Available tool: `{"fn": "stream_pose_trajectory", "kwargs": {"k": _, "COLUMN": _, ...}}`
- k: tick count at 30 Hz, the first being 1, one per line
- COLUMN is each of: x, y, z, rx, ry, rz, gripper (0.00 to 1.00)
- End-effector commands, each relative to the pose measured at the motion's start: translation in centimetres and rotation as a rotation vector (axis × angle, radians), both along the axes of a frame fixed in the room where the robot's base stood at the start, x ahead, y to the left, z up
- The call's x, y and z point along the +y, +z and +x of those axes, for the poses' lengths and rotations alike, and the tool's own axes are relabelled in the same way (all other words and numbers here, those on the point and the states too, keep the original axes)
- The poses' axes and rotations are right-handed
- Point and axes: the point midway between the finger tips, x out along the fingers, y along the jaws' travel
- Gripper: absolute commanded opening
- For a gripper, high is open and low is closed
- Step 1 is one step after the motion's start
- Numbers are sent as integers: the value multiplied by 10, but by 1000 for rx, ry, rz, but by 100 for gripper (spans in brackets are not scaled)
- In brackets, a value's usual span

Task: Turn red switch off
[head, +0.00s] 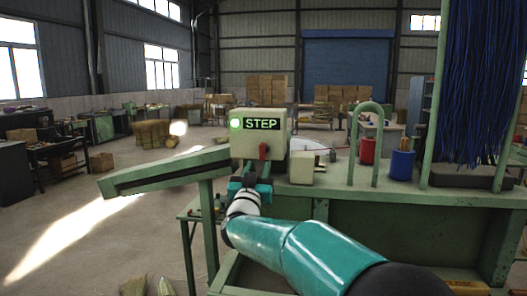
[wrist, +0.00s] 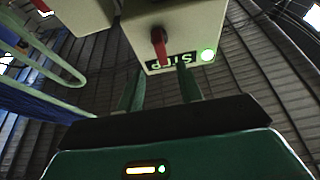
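In the wrist view the box is upside down, with the red switch (wrist: 158,40) near the top centre. My gripper (head: 250,180) is just below and in front of the switch in the head view. In the wrist view its two dark green fingers (wrist: 160,75) are apart with nothing between them. The switch lies ahead, lined up with the gap. I see no clear contact.
The box stands on a green bench (head: 400,192) with a sloping green arm (head: 165,171) to the left. A smaller pale box (head: 306,168), a green hoop (head: 353,140), red and blue spools (head: 402,164) and hanging blue bristles (head: 483,80) are to the right. Open floor lies left.

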Motion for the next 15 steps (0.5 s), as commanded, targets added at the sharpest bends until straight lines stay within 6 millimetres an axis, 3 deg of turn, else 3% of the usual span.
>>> {"fn": "stream_pose_trajectory", "kwargs": {"k": 9, "x": -10, "y": 22, "z": 56, "rx": 1, "ry": -1, "rz": 2, "gripper": 36}}
{"fn": "stream_pose_trajectory", "kwargs": {"k": 15, "x": -13, "y": 32, "z": 78, "rx": 1, "ry": -1, "rz": 1, "gripper": 36}}
